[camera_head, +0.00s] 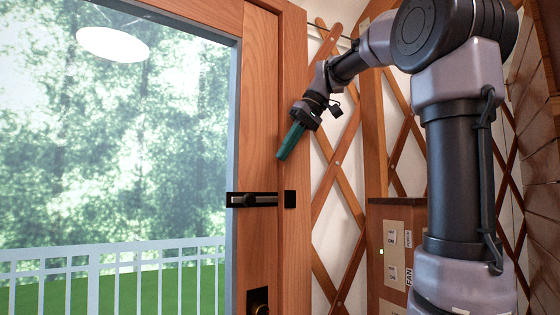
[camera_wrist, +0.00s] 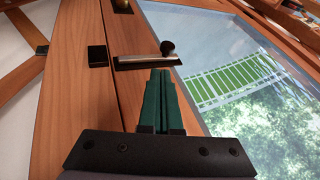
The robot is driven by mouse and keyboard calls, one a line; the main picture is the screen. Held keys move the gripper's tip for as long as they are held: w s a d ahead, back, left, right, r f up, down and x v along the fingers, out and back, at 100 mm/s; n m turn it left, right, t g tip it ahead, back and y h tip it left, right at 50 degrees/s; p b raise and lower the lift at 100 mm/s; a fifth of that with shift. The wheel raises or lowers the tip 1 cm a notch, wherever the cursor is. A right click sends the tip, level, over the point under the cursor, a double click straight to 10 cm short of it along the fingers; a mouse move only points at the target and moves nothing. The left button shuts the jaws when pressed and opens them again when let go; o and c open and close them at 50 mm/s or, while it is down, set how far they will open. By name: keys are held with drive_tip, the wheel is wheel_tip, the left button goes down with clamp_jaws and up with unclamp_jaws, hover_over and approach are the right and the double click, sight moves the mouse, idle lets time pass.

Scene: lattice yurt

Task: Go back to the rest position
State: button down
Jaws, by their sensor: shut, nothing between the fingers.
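My gripper (camera_head: 289,142) has green fingers and is shut and empty. In the head view it hangs at the end of my arm, in front of the wooden door frame, above and a little right of the black slide bolt (camera_head: 252,200). In the wrist view the closed fingers (camera_wrist: 161,78) point towards the bolt's plate and knob (camera_wrist: 167,48), which lie just beyond the tips in the picture. The bolt is on the door's wooden stile, and a black catch (camera_head: 290,199) sits on the frame beside it. I see no contact between the fingers and the bolt.
The glass door (camera_head: 120,130) fills the left, with a white railing (camera_head: 100,262) outside. Crossed lattice slats (camera_head: 338,165) cover the wall on the right. A wooden box with switches labelled FAN (camera_head: 396,255) stands close beside my arm. A dark door lock (camera_head: 258,301) is low on the door.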

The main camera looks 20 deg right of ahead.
drive_tip(key=s+d+f+m+t+h, duration=0.2)
drive_tip(key=s+f+m, duration=0.2)
drive_tip(key=f, duration=0.7)
drive_tip(key=s+d+f+m+t+h, duration=0.2)
drive_tip(key=s+f+m, duration=0.3)
drive_tip(key=s+f, duration=0.3)
wheel_tip(320, 180, down, 3)
drive_tip(key=shift+s+d+r+t, duration=0.15)
drive_tip(key=shift+s+t, duration=0.15)
drive_tip(key=shift+t, duration=0.3)
